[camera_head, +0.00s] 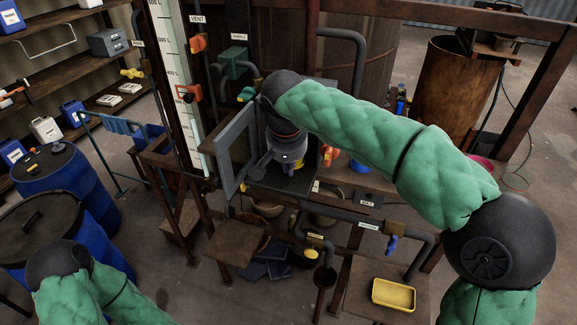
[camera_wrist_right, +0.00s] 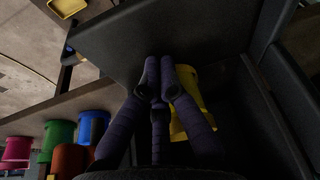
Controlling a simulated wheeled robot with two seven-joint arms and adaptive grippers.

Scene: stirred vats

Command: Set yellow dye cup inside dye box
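The yellow dye cup (camera_wrist_right: 192,88) shows in the right wrist view inside a dark box, partly hidden behind a finger. In the head view only a small bit of yellow (camera_head: 284,167) shows below the gripper. The dark box (camera_head: 300,182), which I take as the dye box, has its framed door (camera_head: 236,150) standing open. My right gripper (camera_head: 286,158) points down into it. In the wrist view its fingertips (camera_wrist_right: 160,66) are close together beside the cup; I cannot tell whether they pinch its wall. My left gripper is outside the head view; only its green-sleeved arm shows.
Red (camera_wrist_right: 70,160), blue (camera_wrist_right: 92,126), green (camera_wrist_right: 57,138) and pink (camera_wrist_right: 16,150) cups stand outside the box in the wrist view. A yellow tray (camera_head: 393,295) lies on a low stand. Pipes and a valve (camera_head: 391,243) crowd the front. Blue drums (camera_head: 65,180) stand left.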

